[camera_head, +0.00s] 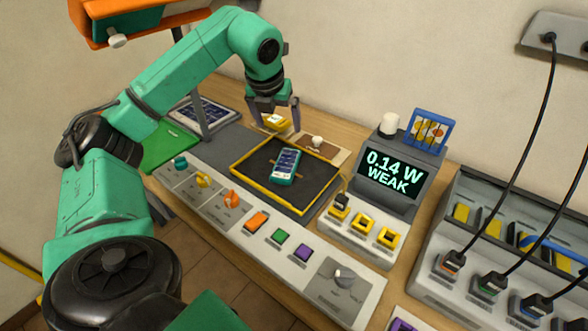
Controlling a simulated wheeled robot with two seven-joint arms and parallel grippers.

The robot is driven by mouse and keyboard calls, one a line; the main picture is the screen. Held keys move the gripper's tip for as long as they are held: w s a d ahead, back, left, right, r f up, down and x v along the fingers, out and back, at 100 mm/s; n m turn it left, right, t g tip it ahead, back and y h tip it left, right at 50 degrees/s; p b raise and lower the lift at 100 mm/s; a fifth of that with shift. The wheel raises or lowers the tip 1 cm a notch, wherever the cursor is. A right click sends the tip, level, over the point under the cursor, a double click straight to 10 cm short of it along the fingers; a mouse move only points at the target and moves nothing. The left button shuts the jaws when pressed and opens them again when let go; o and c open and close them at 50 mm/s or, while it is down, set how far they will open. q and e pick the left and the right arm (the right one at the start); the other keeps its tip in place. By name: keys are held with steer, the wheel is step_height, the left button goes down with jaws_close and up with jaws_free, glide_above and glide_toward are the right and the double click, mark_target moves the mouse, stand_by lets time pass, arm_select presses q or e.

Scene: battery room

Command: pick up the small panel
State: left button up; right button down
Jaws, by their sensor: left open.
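A small panel (285,166) with dark blue cells and a teal frame lies on a black, yellow-edged tray (312,198) in the middle of the bench. My left gripper (279,122) is above the bench at the tray's far edge, beyond the small panel and apart from it. Its fingers point down and are open. A yellow piece (276,122) shows between or behind the fingers; I cannot tell whether they touch it. My right gripper is out of view.
A display (388,176) reading "0.14 W WEAK" stands right of the tray. Knobs and coloured buttons line the front. Black cables hang at the right over a charging rack.

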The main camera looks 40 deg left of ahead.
arm_select(q)
step_height(320, 180, down, 3)
steer(key=b, duration=0.2)
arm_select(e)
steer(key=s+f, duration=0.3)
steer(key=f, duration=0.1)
arm_select(q)
steer(key=p, duration=0.1)
glide_toward(287, 161)
steer(key=p+x, duration=0.3)
steer(key=x, duration=0.5)
steer(key=shift+f, duration=0.4)
steer(key=c, duration=1.5)
steer(key=shift+c, duration=0.2)
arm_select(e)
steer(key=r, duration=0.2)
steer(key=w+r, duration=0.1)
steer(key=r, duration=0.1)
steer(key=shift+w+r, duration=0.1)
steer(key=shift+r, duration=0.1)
arm_select(q)
steer(key=shift+r, duration=0.15)
